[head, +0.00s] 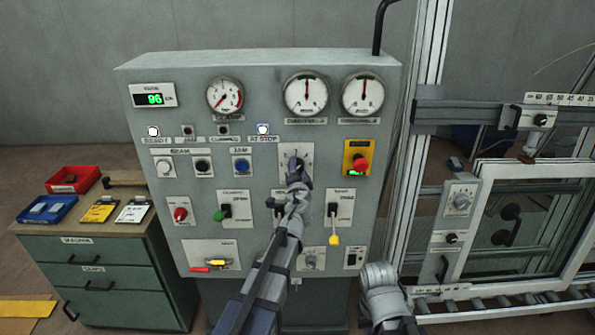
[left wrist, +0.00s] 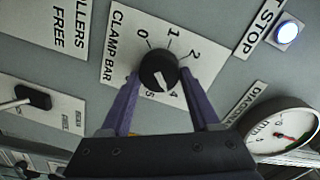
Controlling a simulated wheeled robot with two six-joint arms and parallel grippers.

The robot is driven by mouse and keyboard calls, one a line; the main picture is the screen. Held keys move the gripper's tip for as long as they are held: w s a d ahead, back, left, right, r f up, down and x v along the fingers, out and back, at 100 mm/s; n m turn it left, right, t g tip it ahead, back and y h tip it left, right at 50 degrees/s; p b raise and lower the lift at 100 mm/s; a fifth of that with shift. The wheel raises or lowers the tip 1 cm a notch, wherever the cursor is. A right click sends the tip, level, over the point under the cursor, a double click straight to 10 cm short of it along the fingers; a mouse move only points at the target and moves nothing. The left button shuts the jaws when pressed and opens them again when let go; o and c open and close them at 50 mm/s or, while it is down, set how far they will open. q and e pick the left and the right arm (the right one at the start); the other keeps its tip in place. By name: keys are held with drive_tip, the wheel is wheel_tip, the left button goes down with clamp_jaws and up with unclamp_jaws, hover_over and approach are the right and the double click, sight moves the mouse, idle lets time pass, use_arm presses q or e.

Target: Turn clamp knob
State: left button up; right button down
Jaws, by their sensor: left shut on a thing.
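The clamp knob (left wrist: 157,69) is a round black knob on a white plate (left wrist: 120,62) marked CLAMP BAR, with numbers around it. A white mark shows on the knob's lower side, towards the 4 and 5; the lower numbers are partly hidden. In the head view the knob's plate (head: 307,151) is near the panel's middle, with the knob mostly hidden by my gripper. My left gripper (head: 297,172) is shut on the knob. In the left wrist view its purple fingers (left wrist: 161,80) sit on both sides of the knob. My right gripper's fingers are not visible.
The grey control panel (head: 190,105) carries gauges, switches and a red stop button (head: 361,164) right of the knob. A lit STOP lamp (left wrist: 287,31) is close by. A metal frame (head: 425,150) stands at the right; a green cabinet (head: 100,270) with trays stands at the left.

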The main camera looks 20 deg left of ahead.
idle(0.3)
use_arm(q)
drive_tip(key=o, duration=1.4)
drive_tip(key=shift+c, duration=0.2)
drive_tip(key=v, duration=0.7)
drive_tip(key=shift+s, duration=0.4)
drive_tip(key=shift+d, duration=0.1)
